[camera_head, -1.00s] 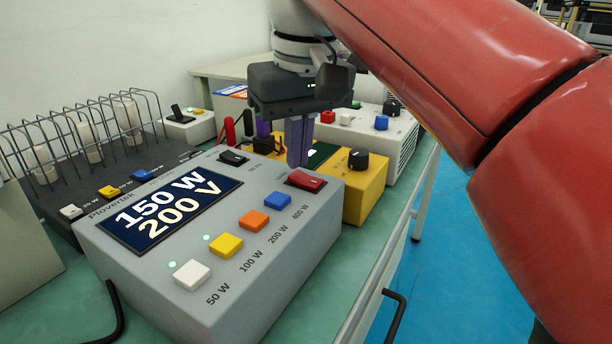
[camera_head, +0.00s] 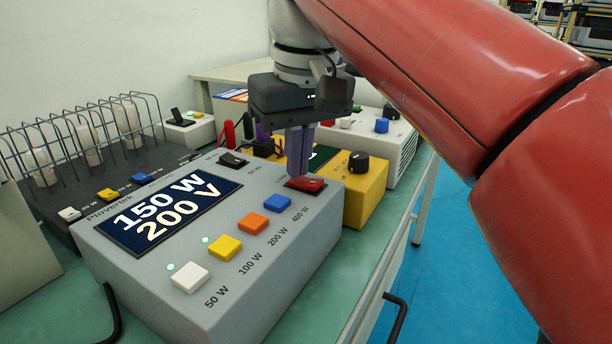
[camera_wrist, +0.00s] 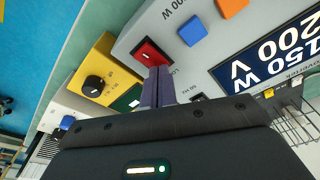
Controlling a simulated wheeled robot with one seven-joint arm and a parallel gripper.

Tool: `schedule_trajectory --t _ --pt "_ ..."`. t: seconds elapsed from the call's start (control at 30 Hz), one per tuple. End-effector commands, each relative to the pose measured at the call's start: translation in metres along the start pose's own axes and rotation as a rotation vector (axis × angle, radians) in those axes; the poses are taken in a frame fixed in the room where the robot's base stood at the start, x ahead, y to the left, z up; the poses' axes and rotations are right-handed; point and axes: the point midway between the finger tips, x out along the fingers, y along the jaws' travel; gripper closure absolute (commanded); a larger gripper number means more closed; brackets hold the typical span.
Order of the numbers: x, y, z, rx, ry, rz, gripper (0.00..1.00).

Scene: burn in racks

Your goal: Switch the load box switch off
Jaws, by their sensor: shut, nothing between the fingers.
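The load box (camera_head: 235,300) is a grey box with a lit display (camera_head: 168,212) reading 150 W and 200 V. Its red rocker switch (camera_head: 308,184) sits at the far right of the top panel; it also shows in the wrist view (camera_wrist: 150,52), with a partly hidden label beside it. My gripper (camera_head: 299,172) is shut and empty, pointing down, with its purple fingertips at the far-left end of the red switch. In the wrist view the fingertips (camera_wrist: 159,72) cover one end of the switch; I cannot tell whether they touch it.
A black rocker (camera_head: 232,159) and white, yellow, orange and blue buttons share the panel. Small green lamps glow by the white and yellow buttons. A yellow box with a black knob (camera_head: 358,161) stands close behind. A dark unit with a wire cage (camera_head: 85,130) stands left.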

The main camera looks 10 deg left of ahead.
Motion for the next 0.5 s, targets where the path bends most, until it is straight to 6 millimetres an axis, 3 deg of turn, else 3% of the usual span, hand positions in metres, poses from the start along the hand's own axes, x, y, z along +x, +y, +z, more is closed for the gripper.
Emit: schedule_trajectory --t 0.5 --pt "-0.041 0.000 -0.007 0.001 0.002 0.000 1.00"
